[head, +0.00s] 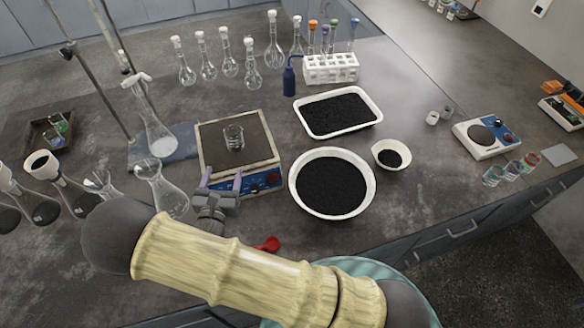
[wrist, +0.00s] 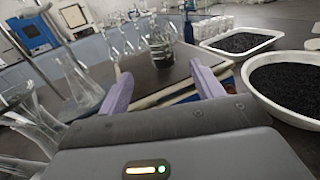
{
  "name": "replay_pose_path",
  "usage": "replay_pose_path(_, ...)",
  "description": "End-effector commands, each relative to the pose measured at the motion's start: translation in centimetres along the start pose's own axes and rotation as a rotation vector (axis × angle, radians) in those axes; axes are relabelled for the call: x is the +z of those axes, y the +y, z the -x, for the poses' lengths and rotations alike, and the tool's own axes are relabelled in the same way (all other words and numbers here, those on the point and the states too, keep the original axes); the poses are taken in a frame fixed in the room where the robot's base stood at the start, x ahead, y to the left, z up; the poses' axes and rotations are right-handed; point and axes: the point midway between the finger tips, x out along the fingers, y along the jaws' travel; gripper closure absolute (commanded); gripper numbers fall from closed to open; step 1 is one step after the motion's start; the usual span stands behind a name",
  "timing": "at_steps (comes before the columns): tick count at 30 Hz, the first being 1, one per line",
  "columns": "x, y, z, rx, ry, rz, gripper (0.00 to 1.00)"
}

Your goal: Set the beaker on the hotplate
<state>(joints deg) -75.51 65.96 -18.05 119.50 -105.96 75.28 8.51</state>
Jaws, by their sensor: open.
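The glass beaker (head: 233,137) stands upright on the dark top plate of the hotplate (head: 211,153), near its middle. The hotplate has a blue front panel with a red knob. My gripper (head: 222,181) is at the hotplate's front edge, open and empty, with its two purple fingers apart. In the wrist view the beaker (wrist: 161,50) shows beyond and between the open fingertips of my gripper (wrist: 160,78), apart from them. The hotplate (wrist: 150,78) lies below the beaker there, its front partly hidden by the fingers.
A round white bowl of black grains (head: 331,184) and a rectangular tray (head: 338,112) stand right of the hotplate. Flasks (head: 163,190) stand close on the left, beside a clamp stand (head: 104,70). A red scoop (head: 267,244) lies near the front edge. Several stoppered flasks stand behind.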

Motion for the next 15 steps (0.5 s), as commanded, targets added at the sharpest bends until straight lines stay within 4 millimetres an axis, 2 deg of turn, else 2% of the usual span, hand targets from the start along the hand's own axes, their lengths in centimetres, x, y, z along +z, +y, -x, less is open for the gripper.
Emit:
replay_pose_path(2, 0.1, -0.3, -0.2, -0.012, 0.003, -0.004, 0.34)
replay_pose_path(5, 0.7, -2.1, -1.0, -0.088, 0.023, -0.030, 0.34)
replay_pose_path(8, 1.6, -6.3, -2.4, -0.256, 0.074, -0.097, 0.34)
replay_pose_path(10, 2.4, -10.4, -3.1, -0.421, 0.123, -0.170, 0.34)
replay_pose_path(12, 3.0, -14.7, -3.1, -0.602, 0.181, -0.260, 0.34)
replay_pose_path(15, 3.5, -20.1, -2.1, -0.851, 0.260, -0.411, 0.34)
